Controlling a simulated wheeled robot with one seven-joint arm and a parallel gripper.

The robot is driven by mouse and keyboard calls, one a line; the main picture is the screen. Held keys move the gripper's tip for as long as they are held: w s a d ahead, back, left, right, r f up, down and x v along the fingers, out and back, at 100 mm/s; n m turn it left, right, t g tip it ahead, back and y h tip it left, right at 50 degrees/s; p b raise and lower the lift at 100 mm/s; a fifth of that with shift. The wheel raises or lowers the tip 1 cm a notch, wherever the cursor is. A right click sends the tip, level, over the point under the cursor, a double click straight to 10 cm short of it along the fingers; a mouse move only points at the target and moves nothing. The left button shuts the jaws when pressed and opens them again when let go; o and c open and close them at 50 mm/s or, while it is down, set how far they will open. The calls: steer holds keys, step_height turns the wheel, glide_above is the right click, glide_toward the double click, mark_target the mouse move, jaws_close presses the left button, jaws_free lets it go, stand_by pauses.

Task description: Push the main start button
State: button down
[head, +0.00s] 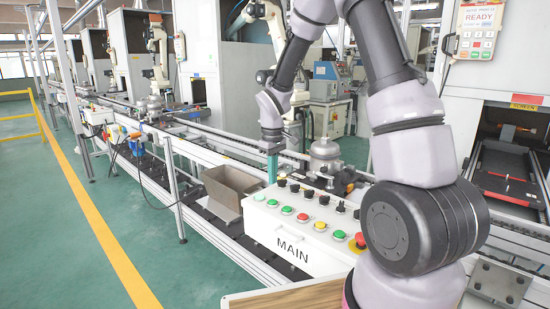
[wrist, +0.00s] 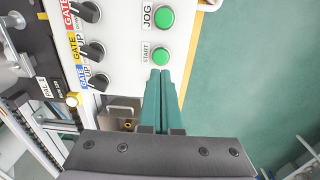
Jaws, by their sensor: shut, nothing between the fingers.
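The white control box marked MAIN (head: 292,250) stands beside the conveyor in the head view, with a row of coloured buttons and black knobs on top. In the wrist view, the green button labelled START (wrist: 161,55) sits near the panel's edge, below the green JOG button (wrist: 164,17). My gripper (wrist: 161,72) has its teal fingers shut together and empty. Its tips appear just below the START button in that picture; I cannot tell whether they touch it. In the head view my gripper (head: 272,178) points down at the far left end of the box.
Black knobs (wrist: 94,52) with GATE and UP labels lie beside the buttons. A red emergency knob (head: 361,240) is at the box's near end. Green floor is clear at left.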

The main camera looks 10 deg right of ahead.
step_height(320, 180, up, 7)
stand_by(0.8)
steer(key=s+d+r+m+t, duration=0.35)
steer(key=s+r+m, duration=0.25)
steer(key=s+r, duration=0.6)
steer(key=s+d+r+m+t+y, duration=0.2)
steer(key=s+r+m, duration=0.3)
steer(key=s, duration=0.5)
step_height(320, 180, up, 3)
steer(key=shift+s+d+f+t, duration=0.2)
steer(key=shift+d+t, duration=0.35)
steer(key=shift+t, duration=0.2)
steer(key=shift+w, duration=0.1)
